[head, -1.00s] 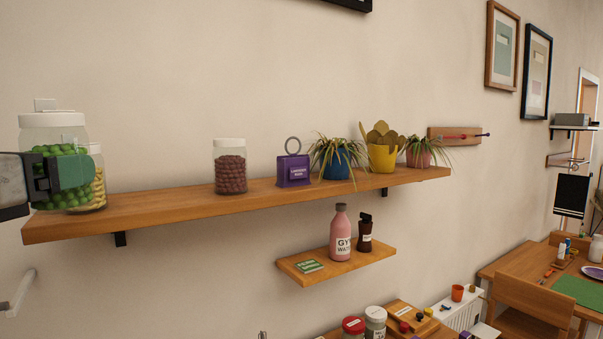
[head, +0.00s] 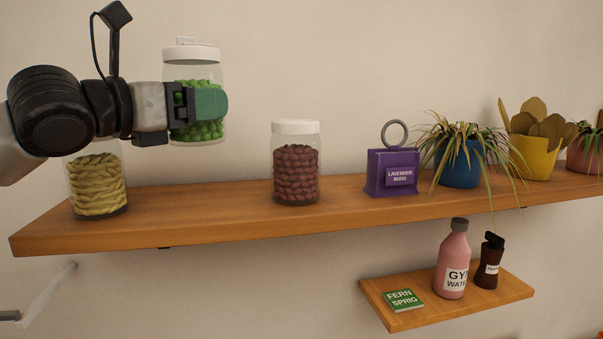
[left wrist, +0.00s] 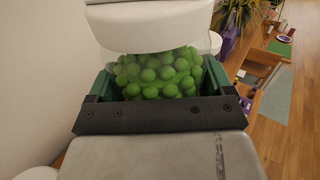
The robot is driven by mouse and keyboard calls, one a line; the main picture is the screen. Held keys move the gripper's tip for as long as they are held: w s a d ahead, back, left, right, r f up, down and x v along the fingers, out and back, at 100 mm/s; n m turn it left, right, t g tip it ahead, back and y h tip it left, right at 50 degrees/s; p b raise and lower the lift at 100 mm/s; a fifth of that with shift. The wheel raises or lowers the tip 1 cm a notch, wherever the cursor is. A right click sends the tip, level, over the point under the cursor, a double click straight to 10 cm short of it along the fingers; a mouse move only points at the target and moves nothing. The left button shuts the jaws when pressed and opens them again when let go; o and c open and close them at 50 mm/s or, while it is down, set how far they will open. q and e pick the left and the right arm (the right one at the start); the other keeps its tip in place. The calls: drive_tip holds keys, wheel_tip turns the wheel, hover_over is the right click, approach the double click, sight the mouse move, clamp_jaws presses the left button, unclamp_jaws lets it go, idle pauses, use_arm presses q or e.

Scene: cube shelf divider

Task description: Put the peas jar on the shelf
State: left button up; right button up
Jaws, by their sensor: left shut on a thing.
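The peas jar (head: 193,70) is clear with a white lid and green peas. My left gripper (head: 208,104) is shut on it and holds it upright, its base higher than the top of the wooden shelf (head: 230,221). In the head view it hangs between a jar of yellow pasta-like pieces (head: 97,187) at the left and a jar of red-brown beans (head: 296,172). In the left wrist view the peas jar (left wrist: 158,75) sits between the green finger pads. My right gripper is not in view.
Right of the bean jar stand a purple lavender box (head: 392,173), a blue potted plant (head: 460,165) and a yellow pot (head: 533,157). Bare shelf shows between the two other jars. A lower small shelf (head: 425,308) holds a pink bottle (head: 453,262), a dark bottle and a green packet.

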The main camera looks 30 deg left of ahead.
sight(192, 143)
use_arm(q)
drive_tip(key=shift+s+f, duration=0.25)
drive_tip(key=shift+s, duration=0.25)
drive_tip(key=shift+s+f, duration=0.25)
drive_tip(key=shift+s, duration=0.2)
drive_tip(key=shift+d+f+b, duration=0.1)
drive_tip(key=shift+f+b, duration=0.3)
drive_tip(key=shift+f, duration=0.5)
drive_tip(key=shift+w+f, duration=0.3)
drive_tip(key=shift+f, duration=0.35)
drive_tip(key=shift+w+f, duration=0.25)
drive_tip(key=shift+f, duration=0.35)
drive_tip(key=shift+w+f, duration=0.25)
drive_tip(key=shift+f, duration=0.3)
drive_tip(key=f, duration=0.1)
drive_tip(key=s+f, duration=0.1)
drive_tip(key=shift+f, duration=0.3)
drive_tip(key=shift+w+f, duration=0.3)
drive_tip(key=shift+f, duration=0.1)
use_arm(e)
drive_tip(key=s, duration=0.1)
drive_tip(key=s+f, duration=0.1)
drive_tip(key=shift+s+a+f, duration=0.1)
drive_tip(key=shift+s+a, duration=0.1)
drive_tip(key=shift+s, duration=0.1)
use_arm(q)
drive_tip(key=shift+s+b, duration=0.1)
drive_tip(key=shift+b, duration=0.2)
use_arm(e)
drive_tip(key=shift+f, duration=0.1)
